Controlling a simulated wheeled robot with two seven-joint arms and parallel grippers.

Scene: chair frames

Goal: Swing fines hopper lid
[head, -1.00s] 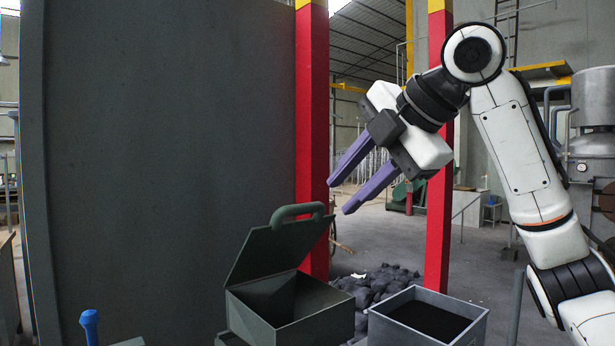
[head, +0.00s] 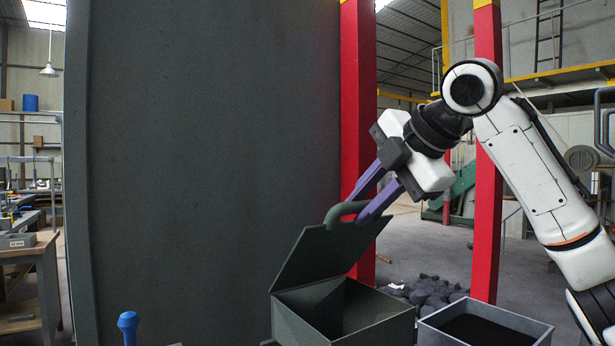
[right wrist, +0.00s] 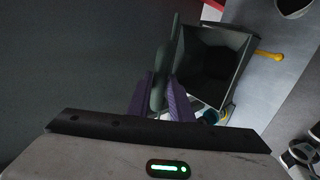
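The dark green fines hopper (head: 365,322) stands at the lower middle of the head view. Its lid (head: 325,256) is up, tilted back from the open mouth, with a rounded handle (head: 342,212) on its top edge. My right gripper (head: 358,212) comes down from the upper right with its purple fingers at this handle. In the right wrist view the fingers (right wrist: 160,95) lie close on both sides of the green handle (right wrist: 160,80) and appear shut on it. The hopper's dark inside (right wrist: 215,62) shows to the right there. My left gripper is out of view.
A grey open bin (head: 490,326) with dark contents stands right of the hopper. A dark heap (head: 428,292) lies behind. Red posts (head: 487,200) and a large dark panel (head: 205,170) stand close by. A blue knob (head: 128,322) is at lower left.

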